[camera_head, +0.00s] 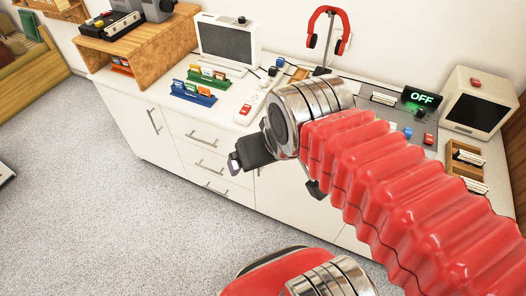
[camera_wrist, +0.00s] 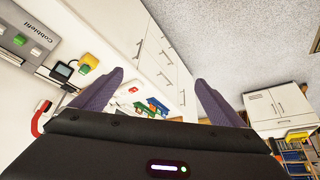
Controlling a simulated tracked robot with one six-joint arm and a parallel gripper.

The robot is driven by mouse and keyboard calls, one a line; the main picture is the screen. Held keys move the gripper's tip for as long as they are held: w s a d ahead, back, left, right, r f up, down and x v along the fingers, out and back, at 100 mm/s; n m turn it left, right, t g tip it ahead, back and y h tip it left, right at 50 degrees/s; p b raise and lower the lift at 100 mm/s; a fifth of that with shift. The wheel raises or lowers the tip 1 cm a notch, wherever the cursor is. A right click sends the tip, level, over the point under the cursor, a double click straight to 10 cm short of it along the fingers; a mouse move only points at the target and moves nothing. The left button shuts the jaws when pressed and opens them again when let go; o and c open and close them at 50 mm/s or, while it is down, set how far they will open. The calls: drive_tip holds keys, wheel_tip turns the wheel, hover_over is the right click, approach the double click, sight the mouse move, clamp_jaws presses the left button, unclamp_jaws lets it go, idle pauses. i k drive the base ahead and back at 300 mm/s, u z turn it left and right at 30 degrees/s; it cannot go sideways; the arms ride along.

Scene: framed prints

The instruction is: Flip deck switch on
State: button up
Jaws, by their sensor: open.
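A small black sign reading "OFF" in lit green letters (camera_head: 422,98) stands on the right part of the white counter. The wrist view shows a grey panel marked with lettering (camera_wrist: 22,42) at upper left, with small knobs or keys. My gripper (camera_wrist: 157,90) is open and empty, its two purple fingers apart. In the head view my gripper (camera_head: 275,175) hangs in front of the counter's drawers, well away from the sign. My arm hides part of the counter.
Red headphones (camera_head: 328,28) hang on a stand at the back. A monitor (camera_head: 228,43), a white box with a dark screen (camera_head: 478,103), colored card racks (camera_head: 193,92) and a white power strip (camera_head: 250,106) stand on the counter. Open carpet (camera_head: 110,215) lies in front.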

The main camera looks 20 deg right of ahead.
sight(428, 138)
drive_tip(key=z, duration=1.75)
